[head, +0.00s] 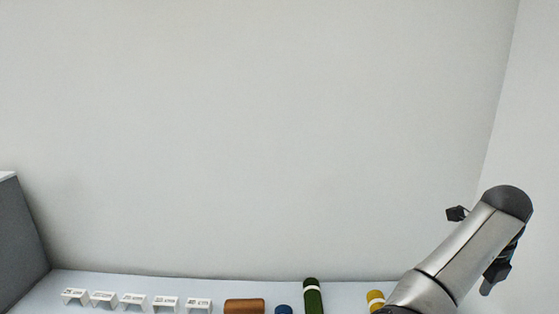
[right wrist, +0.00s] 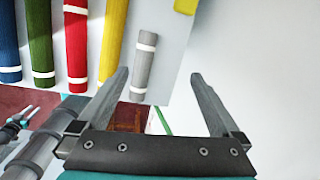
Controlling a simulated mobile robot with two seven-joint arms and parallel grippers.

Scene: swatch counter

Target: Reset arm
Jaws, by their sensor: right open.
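My right arm rises at the lower right of the head view, in front of the counter's right end. My right gripper (right wrist: 158,77) is open in the right wrist view, with its two fingers wide apart and nothing between them. A short grey roll with white bands (right wrist: 144,66) lies on the counter beyond the left finger, and the finger looks apart from it, though the gap is hard to judge.
The pale counter (head: 235,286) carries several white label holders (head: 133,301), a brown roll (head: 244,306), a green roll (head: 313,297) and a yellow roll (head: 376,299). Bare wall stands behind.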

